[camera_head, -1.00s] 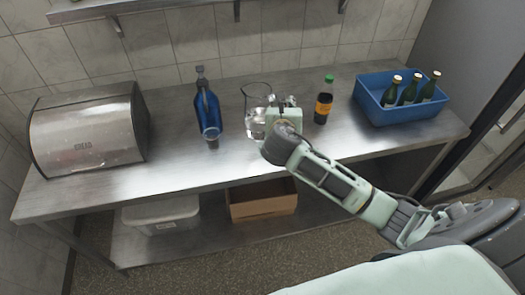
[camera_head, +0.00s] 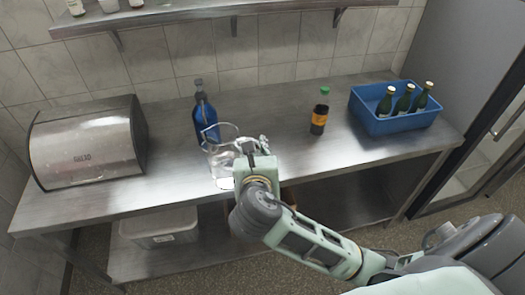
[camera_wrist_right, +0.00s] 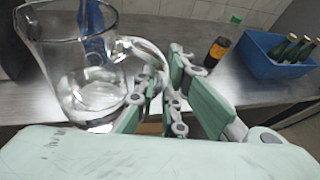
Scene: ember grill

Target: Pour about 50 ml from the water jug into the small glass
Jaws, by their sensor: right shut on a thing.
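The clear water jug (camera_head: 221,166) is in front of the blue bottle in the head view, near the counter's front edge. It looks roughly upright, with some water low inside, and fills the left of the right wrist view (camera_wrist_right: 82,72). My right gripper (camera_head: 254,160) is shut on the jug's handle, at the jug's right side; its fingers show in the right wrist view (camera_wrist_right: 168,92). The small glass is not clearly visible now; the jug covers the area in front of the blue bottle where it stood. My left gripper is not in view.
A blue bottle (camera_head: 204,108) stands just behind the jug. A dark bottle with a green cap (camera_head: 320,113) and a blue crate (camera_head: 395,124) of green bottles are at right. A steel bread box (camera_head: 88,142) is at left. The counter between bread box and jug is clear.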

